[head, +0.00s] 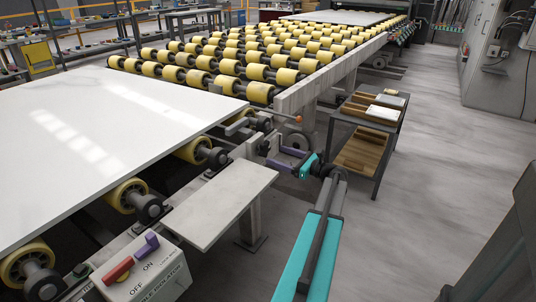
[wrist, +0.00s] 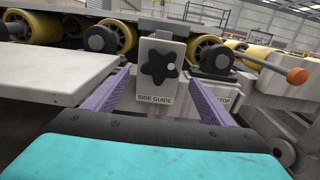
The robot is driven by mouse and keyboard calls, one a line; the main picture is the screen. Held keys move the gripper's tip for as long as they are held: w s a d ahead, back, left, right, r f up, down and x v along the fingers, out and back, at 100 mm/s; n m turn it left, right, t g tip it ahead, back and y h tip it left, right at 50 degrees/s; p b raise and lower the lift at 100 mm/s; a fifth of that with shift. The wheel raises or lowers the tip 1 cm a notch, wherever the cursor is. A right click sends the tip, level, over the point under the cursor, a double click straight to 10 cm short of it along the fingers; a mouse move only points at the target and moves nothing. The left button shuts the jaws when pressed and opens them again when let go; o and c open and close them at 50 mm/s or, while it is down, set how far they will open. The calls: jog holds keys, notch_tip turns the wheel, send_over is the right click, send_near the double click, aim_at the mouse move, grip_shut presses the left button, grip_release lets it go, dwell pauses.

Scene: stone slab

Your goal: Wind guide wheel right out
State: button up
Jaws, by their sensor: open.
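The guide wheel is a black star-shaped knob (wrist: 155,72) with a pale round spot on its right side. It sits on the front of a pale box (wrist: 145,100) labelled SIDE GUIDE. My gripper (wrist: 160,80) is open, with one purple finger on each side of the box in the wrist view. The knob shows between the fingers, and I see no contact. In the head view my gripper (head: 280,151) faces the conveyor frame beside the slab's right corner. The knob is small and dark there, partly hidden by the gripper. The stone slab (head: 95,125) lies on yellow rollers.
An orange-tipped lever (head: 298,118) sticks out right of the guide box. A bare pale shelf (head: 222,200) stands to its left. An isolator box (head: 150,275) with a red handle is nearer. A trolley (head: 392,129) stands right of my gripper. Floor at right is clear.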

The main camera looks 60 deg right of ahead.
aim_at(267, 151)
jog(key=shift+w, duration=2.9)
jog(key=c, duration=1)
